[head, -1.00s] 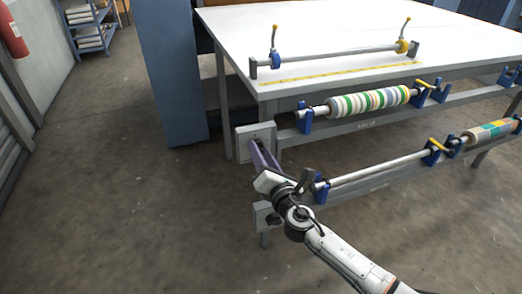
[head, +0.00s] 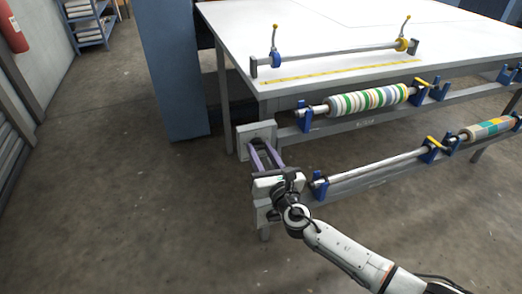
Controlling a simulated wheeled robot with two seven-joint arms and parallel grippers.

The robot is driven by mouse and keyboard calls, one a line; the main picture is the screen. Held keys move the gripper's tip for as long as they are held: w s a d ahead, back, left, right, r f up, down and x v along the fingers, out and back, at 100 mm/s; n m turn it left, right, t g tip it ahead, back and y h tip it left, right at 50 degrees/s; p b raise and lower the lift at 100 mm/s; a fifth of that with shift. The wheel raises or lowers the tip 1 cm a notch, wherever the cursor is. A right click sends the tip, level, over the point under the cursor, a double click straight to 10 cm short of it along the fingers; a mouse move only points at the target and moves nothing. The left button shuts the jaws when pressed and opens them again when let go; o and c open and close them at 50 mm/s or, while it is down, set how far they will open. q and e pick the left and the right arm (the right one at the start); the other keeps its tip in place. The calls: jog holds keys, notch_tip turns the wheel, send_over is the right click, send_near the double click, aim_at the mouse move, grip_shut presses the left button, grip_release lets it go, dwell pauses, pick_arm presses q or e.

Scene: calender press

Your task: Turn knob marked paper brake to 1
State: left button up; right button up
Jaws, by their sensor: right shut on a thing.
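A grey plate (head: 243,134) is fixed at the left end of the upper rail, at the table's near left corner. My right gripper (head: 263,147) reaches up to this plate with its two purple fingers, one on each side of a small dark knob that they mostly hide. The fingers are shut on this knob. I cannot read any marking or scale on the plate, nor the knob's setting. A second grey plate (head: 262,206) sits below at the end of the lower rail, partly behind my gripper. My left gripper is not in view.
The white-topped table (head: 340,25) carries a bar with two upright levers. A striped roll (head: 368,102) lies in blue holders on the upper rail. A bare bar (head: 375,167) and a patterned roll (head: 486,131) are on the lower rail. A blue cabinet (head: 172,70) stands left; floor is clear.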

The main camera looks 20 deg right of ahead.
jog(key=shift+f, duration=0.1)
jog(key=o, duration=1)
jog(key=shift+o, duration=0.2)
jog(key=s, duration=1)
jog(key=shift+s+d, duration=0.15)
